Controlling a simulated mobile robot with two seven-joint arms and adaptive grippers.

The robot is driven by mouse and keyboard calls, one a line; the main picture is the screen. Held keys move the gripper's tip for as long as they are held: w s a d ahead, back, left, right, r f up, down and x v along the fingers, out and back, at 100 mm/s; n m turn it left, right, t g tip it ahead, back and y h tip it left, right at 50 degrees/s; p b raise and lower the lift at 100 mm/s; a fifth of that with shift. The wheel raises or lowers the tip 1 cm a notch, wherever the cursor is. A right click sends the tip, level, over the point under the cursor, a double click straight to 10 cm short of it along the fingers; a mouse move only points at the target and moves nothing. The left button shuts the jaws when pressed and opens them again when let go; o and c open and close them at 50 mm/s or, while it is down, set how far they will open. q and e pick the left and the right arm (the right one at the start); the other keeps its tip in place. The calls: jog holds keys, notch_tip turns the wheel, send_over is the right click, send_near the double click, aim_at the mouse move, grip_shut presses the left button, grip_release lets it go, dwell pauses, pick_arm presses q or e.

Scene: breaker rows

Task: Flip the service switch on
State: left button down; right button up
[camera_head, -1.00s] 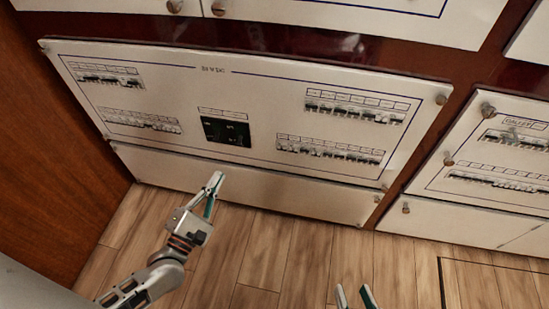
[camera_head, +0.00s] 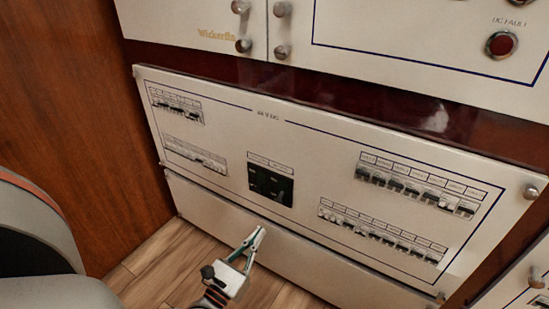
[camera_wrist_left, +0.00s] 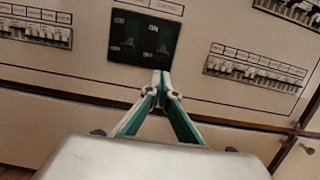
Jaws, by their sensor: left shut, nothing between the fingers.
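The white breaker panel (camera_head: 320,145), headed 48 V DC, carries rows of small breakers and a black block (camera_head: 270,185) with two larger switches side by side. I cannot read which label says service. In the left wrist view the black block (camera_wrist_left: 142,38) is just above the fingertips, and its lever positions are too small to tell. My left gripper (camera_head: 258,236) is shut and empty, below the block and in front of the panel's lower strip. In the wrist view its tips (camera_wrist_left: 161,76) meet. My right gripper is not in view.
Breaker rows flank the block: upper left (camera_head: 176,106), lower left (camera_head: 195,155), upper right (camera_head: 415,185) and lower right (camera_head: 382,232). Round knobs (camera_head: 530,192) stick out at panel corners. A wooden wall (camera_head: 75,120) stands at left. A DC FAULT lamp (camera_head: 502,44) is above.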

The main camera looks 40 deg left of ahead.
pick_arm(q)
send_near(282, 199)
jog(key=x, duration=0.4)
jog(key=shift+w+a+r+b, duration=0.1)
jog(key=shift+w+b, duration=0.2)
jog(key=shift+b, duration=0.1)
jog(key=shift+w+a+r, duration=0.15)
jog(key=shift+w, duration=0.55)
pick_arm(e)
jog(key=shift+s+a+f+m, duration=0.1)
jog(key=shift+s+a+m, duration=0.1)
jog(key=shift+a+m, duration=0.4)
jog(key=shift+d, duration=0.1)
